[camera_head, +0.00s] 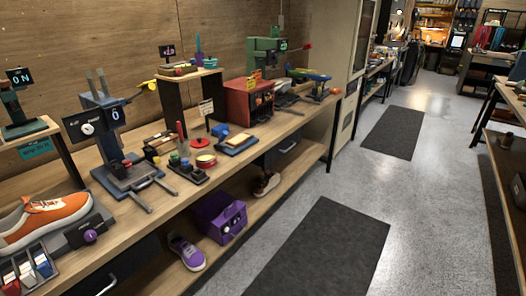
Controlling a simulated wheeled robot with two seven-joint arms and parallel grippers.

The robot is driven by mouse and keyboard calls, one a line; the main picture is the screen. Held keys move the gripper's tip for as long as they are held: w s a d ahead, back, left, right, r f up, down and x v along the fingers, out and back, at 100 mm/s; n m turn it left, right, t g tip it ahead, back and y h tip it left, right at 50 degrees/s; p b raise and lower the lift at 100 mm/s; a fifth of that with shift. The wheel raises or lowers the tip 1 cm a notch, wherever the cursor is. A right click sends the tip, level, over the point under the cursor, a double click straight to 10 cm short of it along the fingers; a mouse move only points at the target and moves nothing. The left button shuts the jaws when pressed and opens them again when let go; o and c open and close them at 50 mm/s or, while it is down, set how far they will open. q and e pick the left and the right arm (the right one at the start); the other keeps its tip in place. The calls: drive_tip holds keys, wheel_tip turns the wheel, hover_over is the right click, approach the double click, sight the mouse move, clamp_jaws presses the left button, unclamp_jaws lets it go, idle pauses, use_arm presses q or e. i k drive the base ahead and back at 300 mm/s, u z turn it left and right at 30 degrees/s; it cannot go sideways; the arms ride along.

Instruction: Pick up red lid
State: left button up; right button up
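A flat red lid (203,143) lies on the wooden workbench (240,158), near the middle of its length. A short round tin (206,162) with a red side and a pale yellowish top stands just in front of the lid, close to it. Nothing covers the lid. Neither of my grippers shows in the head view.
A blue-edged pad (235,143) lies right of the lid. A black tray of small jars (187,172) is to its left, a red cabinet (247,101) behind right. An orange sneaker (45,219) sits at the left.

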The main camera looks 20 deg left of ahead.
sight(199, 142)
drive_tip(key=z, duration=0.35)
drive_tip(key=k, duration=0.5)
drive_tip(key=z, duration=0.65)
drive_tip(key=i, duration=1.85)
drive_tip(key=u, duration=0.3)
drive_tip(key=i, duration=1.85)
drive_tip(key=u, duration=1.55)
drive_tip(key=i, duration=1)
drive_tip(key=u, duration=1.05)
